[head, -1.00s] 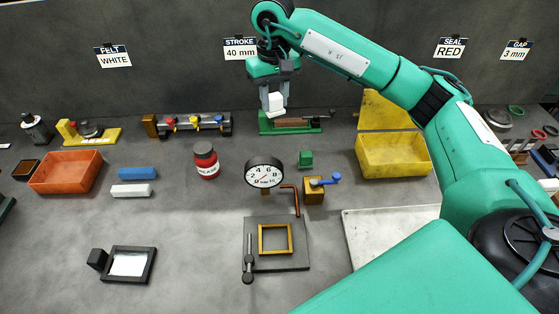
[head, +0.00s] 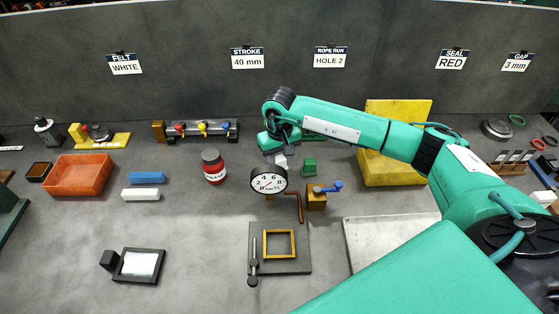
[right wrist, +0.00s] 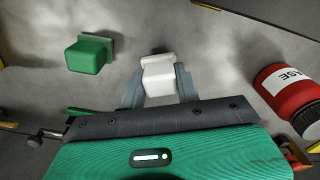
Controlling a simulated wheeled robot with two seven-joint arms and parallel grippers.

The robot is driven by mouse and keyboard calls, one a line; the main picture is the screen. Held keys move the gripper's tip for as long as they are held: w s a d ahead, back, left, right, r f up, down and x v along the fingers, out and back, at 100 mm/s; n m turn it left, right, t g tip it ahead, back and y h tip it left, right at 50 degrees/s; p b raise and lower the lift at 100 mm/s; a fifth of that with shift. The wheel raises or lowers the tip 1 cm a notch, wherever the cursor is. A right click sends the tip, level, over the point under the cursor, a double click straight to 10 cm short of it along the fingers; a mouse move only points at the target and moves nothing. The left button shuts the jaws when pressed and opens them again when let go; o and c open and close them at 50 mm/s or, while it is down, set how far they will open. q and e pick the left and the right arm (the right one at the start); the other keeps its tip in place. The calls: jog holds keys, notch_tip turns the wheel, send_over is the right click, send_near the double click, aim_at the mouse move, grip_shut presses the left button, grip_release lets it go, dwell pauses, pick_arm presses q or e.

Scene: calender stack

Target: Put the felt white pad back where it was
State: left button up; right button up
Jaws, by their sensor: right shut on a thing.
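The white pad is a small white block with a wider flange, like the green block (head: 309,167) near it. My right gripper (head: 284,152) is shut on the white pad (head: 281,161), just behind the round dial gauge (head: 268,180) in the head view. In the right wrist view the pad (right wrist: 158,76) sits between the two grey fingers, with the green block (right wrist: 90,54) to its left. The pad's height above the bench is hard to tell. A card (head: 125,64) on the back wall reads FELT WHITE. My left gripper is not in view.
A red grease jar (head: 213,167) stands left of the gauge. A brown block with a blue handle (head: 318,197) stands right of it. A yellow bin (head: 393,170) is farther right. A blue bar (head: 146,178) and a white bar (head: 141,194) lie left. Bench between bars and jar is clear.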

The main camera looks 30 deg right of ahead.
jog(key=shift+f, duration=0.85)
jog(key=o, duration=0.4)
jog(key=shift+f, duration=0.1)
jog(key=o, duration=0.5)
